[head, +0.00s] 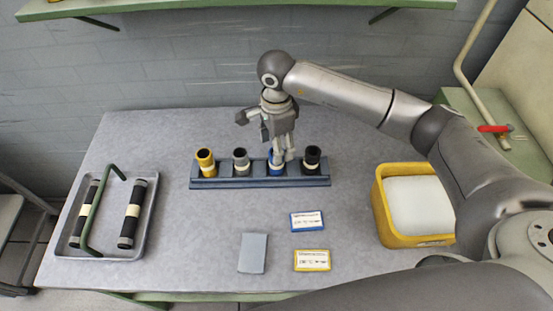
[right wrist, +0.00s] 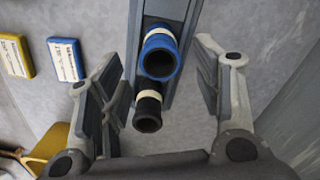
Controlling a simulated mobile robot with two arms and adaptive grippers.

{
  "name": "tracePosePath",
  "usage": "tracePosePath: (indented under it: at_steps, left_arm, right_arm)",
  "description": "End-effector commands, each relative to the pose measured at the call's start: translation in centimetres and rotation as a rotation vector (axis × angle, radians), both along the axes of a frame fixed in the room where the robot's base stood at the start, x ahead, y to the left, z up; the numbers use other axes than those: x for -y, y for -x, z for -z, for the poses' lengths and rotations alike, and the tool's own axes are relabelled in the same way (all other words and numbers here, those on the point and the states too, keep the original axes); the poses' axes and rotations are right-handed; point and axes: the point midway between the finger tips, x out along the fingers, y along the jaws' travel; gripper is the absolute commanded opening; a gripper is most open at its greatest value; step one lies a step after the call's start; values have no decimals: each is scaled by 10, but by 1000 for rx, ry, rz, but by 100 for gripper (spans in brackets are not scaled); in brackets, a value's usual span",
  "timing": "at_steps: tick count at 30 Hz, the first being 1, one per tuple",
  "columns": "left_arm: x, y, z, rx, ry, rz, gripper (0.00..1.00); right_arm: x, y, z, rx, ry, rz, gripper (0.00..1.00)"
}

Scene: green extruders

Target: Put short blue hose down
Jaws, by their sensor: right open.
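The short blue hose (right wrist: 160,62) has a cream band and stands upright in the blue-grey rack (head: 225,182). In the head view the blue hose (head: 272,170) is partly hidden behind my right gripper (head: 280,152). In the right wrist view my right gripper (right wrist: 160,72) is open, with one finger on each side of the hose and a gap to it on both sides. A black hose (right wrist: 148,110) stands beside the blue one in the rack. My left gripper is not in view.
A yellow hose (head: 205,161) and a dark hose (head: 241,161) stand left in the rack. A metal tray (head: 152,205) holds two black rollers and a green handle. A yellow bin (head: 383,215) stands right. Blue and yellow cards (head: 307,221) lie in front.

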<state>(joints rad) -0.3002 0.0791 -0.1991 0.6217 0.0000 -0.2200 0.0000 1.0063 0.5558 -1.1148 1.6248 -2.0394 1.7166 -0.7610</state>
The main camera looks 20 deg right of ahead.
Motion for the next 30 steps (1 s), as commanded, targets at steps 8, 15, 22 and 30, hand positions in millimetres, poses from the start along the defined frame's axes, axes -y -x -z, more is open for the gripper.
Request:
tracePosePath:
  at_steps: [8, 15, 22, 30]
  left_arm:
    - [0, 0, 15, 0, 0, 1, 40]
    - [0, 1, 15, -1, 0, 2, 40]
    - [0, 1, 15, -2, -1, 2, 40]
    - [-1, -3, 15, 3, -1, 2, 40]
  right_arm:
    - [0, -1, -36, 0, 0, 2, 59]
    - [0, 0, -42, 0, 0, 2, 59]
    - [0, 0, -42, 0, 0, 2, 59]
    - [0, 0, -42, -1, 0, 1, 59]
